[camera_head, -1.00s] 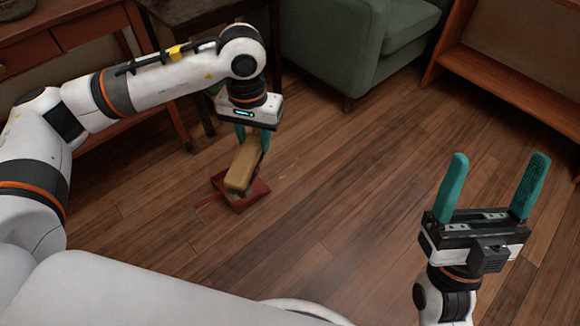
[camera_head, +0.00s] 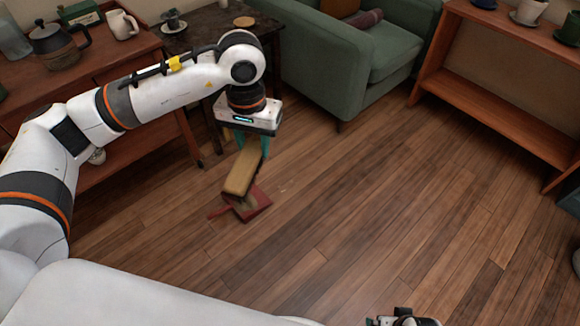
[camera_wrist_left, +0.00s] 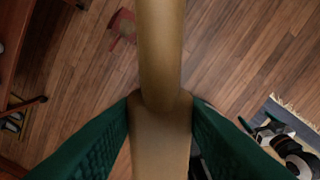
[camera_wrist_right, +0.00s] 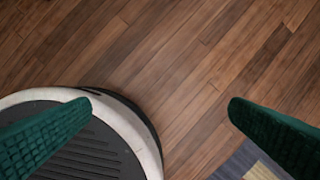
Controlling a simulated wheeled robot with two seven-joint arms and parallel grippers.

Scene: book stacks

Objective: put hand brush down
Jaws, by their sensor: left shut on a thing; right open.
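The hand brush (camera_head: 242,174), with a tan wooden body, is held between the teal fingers of my left gripper (camera_head: 253,143). It hangs tilted below the gripper in the head view. A red dustpan (camera_head: 259,209) lies on the wooden floor, partly hidden behind the brush. In the left wrist view the brush (camera_wrist_left: 160,55) runs up the middle between the fingers, and part of the dustpan (camera_wrist_left: 122,27) shows beyond it. I cannot tell the gap between brush and dustpan. My right gripper (camera_wrist_right: 160,107) is open and empty above the floor; in the head view only its top edge shows.
A wooden table (camera_head: 130,146) with a teapot (camera_head: 54,45) and pitcher (camera_head: 122,24) stands at left, beside a small dark table (camera_head: 205,28). A green armchair (camera_head: 335,60) and a wooden shelf (camera_head: 490,90) stand behind. The middle floor (camera_head: 370,190) is clear.

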